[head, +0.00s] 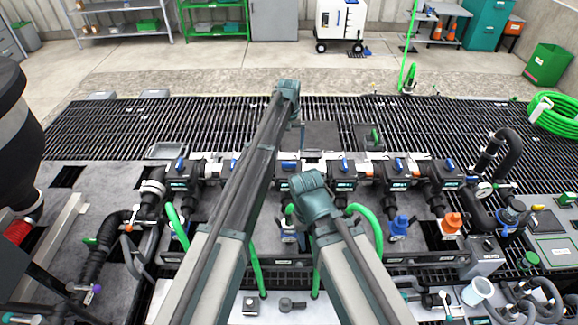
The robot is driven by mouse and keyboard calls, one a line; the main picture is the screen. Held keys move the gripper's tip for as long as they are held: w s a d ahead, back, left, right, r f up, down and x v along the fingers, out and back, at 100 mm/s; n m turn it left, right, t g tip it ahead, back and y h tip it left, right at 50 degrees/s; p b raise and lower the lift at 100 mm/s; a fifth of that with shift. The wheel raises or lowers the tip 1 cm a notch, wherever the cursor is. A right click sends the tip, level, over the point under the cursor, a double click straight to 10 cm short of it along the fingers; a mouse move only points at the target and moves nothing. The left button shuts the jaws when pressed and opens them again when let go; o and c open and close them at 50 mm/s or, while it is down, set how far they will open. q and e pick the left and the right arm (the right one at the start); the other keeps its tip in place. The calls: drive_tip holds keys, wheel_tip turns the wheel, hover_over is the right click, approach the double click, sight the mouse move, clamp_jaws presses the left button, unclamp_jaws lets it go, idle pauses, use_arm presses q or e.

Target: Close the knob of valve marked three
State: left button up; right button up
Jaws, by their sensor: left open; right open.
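A row of dark valves with blue knobs and small lit labels runs across the manifold (322,262). Knobs show at the left (180,164), just right of my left arm (288,165), and further right (345,165), (398,164) and (450,164). The labels are too small to read, so I cannot tell which valve is marked three. My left arm covers part of the row. My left gripper (299,125) shows small beyond the row, open and apart from the knobs. My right gripper is hidden behind its own arm, whose teal joint covers the row's front middle.
Green hoses loop in front of the valves. Blue (399,228) and orange (451,223) fittings stand at the front right. Black pipes rise at both ends. Dark floor grating (120,125) lies behind the row, with a coiled green hose (556,114) at the far right.

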sight(289, 163)
use_arm(q)
wheel_tip(289, 163, down, 9)
drive_tip(key=b, duration=0.8)
drive_tip(key=shift+f, duration=0.15)
drive_tip(key=shift+c, duration=0.2)
drive_tip(key=c, duration=1.3)
